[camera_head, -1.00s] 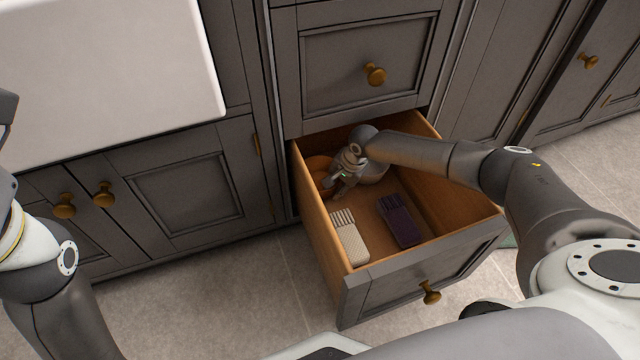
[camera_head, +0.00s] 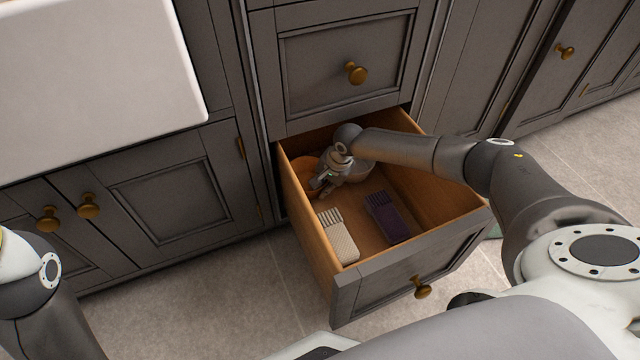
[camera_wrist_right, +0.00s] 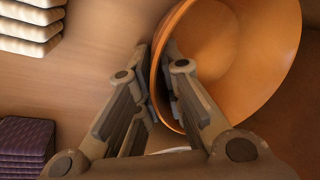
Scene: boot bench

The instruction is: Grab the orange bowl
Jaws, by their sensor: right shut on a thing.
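The orange bowl (camera_head: 303,166) is in the back left corner of the open drawer (camera_head: 319,242), partly hidden by my right gripper (camera_head: 322,184). In the right wrist view the bowl (camera_wrist_right: 240,50) is large and tilted, with its inside facing the camera. The fingers of my right gripper (camera_wrist_right: 157,70) are on either side of the bowl's wall at the rim, shut on it. Whether the bowl touches the drawer floor I cannot tell. Only part of my left arm shows at the left edge of the head view; its gripper is out of view.
A cream ribbed item (camera_head: 340,240) and a dark purple ribbed item (camera_head: 387,217) lie in the front part of the drawer. A closed drawer (camera_head: 345,55) sits above the open one. A white sink (camera_head: 95,70) is at upper left.

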